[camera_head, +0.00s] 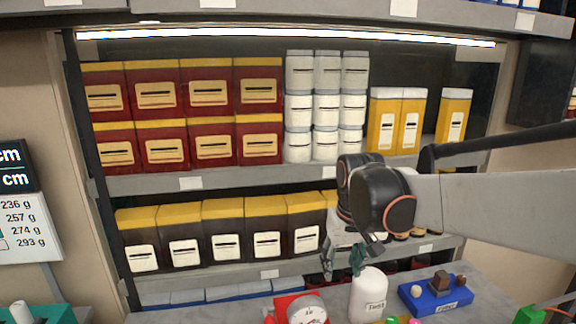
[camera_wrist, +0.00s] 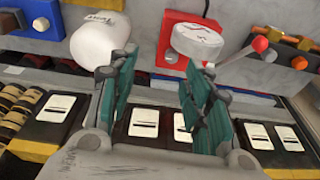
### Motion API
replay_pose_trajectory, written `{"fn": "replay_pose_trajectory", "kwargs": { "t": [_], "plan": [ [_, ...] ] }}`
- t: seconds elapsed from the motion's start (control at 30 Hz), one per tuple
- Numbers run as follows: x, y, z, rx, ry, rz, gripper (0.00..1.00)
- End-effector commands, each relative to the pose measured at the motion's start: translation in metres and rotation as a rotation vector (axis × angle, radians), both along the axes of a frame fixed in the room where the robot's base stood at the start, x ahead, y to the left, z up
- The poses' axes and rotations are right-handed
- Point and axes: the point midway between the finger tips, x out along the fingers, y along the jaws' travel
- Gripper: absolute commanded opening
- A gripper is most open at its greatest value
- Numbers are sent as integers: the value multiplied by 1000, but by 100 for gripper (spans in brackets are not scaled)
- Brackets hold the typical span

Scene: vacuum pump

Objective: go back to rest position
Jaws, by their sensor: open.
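My gripper (camera_head: 342,260) is open, with its teal fingers apart, in the head view just above the counter. In the wrist view my gripper (camera_wrist: 160,95) shows both teal fingers spread with nothing between them. A white bottle (camera_head: 368,294) stands on the counter right below and beside the fingers; it also shows in the wrist view (camera_wrist: 98,38), close to one finger. A red device with a round white gauge (camera_head: 306,312) is left of the bottle. The gauge (camera_wrist: 197,40) appears beyond the other finger in the wrist view.
A blue block with knobs (camera_head: 436,297) sits right of the bottle. Shelves behind hold red-and-yellow boxes (camera_head: 155,90), white jars (camera_head: 326,105), yellow cartons (camera_head: 398,120) and dark boxes (camera_head: 225,230). A green item (camera_head: 530,314) is at the lower right.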

Motion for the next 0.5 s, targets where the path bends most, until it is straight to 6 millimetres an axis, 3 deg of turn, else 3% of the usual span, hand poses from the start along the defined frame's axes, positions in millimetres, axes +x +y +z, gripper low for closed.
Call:
{"fn": "replay_pose_trajectory", "kwargs": {
  "t": [0.23, 0.5],
  "plan": [
    [-51, -25, 16, 13, -100, -37, 45],
    [-104, -46, 19, 23, -210, -75, 45]
  ]
}}
